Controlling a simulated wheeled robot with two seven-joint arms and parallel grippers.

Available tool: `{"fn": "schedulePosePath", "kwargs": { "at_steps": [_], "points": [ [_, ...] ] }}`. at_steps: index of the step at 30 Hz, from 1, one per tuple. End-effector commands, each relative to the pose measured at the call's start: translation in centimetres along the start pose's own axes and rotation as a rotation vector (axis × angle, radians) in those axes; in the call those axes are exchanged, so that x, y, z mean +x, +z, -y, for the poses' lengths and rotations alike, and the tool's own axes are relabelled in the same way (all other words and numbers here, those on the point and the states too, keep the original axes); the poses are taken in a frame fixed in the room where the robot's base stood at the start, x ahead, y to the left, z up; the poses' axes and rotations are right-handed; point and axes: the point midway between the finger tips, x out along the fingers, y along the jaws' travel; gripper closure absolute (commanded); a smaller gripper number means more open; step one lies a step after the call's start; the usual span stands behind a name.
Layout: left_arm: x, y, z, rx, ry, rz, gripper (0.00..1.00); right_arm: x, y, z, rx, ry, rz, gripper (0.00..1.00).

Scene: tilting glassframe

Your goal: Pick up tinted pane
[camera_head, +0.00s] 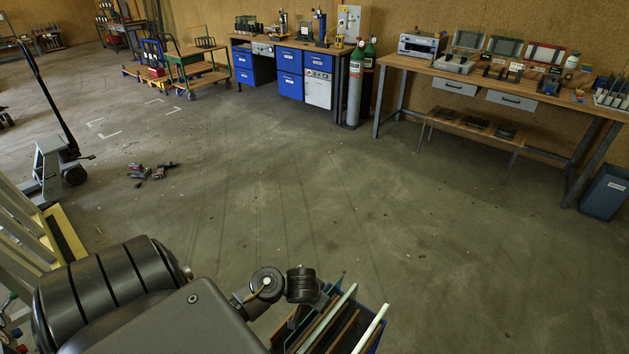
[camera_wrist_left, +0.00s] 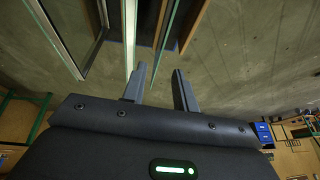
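Several upright panes (camera_head: 340,320) with pale and green edges stand in a blue-sided rack (camera_head: 376,342) at the bottom of the head view. In the left wrist view, a green-edged pane (camera_wrist_left: 169,35) and a pale-edged pane (camera_wrist_left: 130,35) lie ahead of my gripper. I cannot tell which pane is the tinted one. My left gripper (camera_wrist_left: 160,84) is open, its two fingers apart and close to the pane edges. The green-edged pane's lower end comes near the gap between the fingers; I cannot tell whether it is between them. My right gripper is not in view.
A wooden workbench (camera_head: 470,74) stands at the right, with a blue bin (camera_head: 604,192) at its end. A blue-drawer bench (camera_head: 290,75) and gas cylinders (camera_head: 355,88) stand at the back. A pallet truck (camera_head: 55,160) is at the left.

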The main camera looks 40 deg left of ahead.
Motion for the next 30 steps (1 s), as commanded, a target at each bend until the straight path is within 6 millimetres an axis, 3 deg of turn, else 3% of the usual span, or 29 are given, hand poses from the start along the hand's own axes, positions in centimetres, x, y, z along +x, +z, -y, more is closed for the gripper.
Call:
{"fn": "schedulePosePath", "kwargs": {
  "at_steps": [9, 19, 30],
  "points": [
    [4.7, 0.2, 0.0, 0.003, 0.000, 0.001, 0.71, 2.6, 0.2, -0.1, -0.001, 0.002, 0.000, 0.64],
    [6.0, 0.2, 0.1, 0.002, 0.000, 0.001, 0.71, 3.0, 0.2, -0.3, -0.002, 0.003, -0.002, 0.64],
    [10.6, 0.5, 0.3, 0.001, -0.001, 0.001, 0.71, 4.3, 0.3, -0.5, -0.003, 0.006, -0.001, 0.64]
  ]
}}
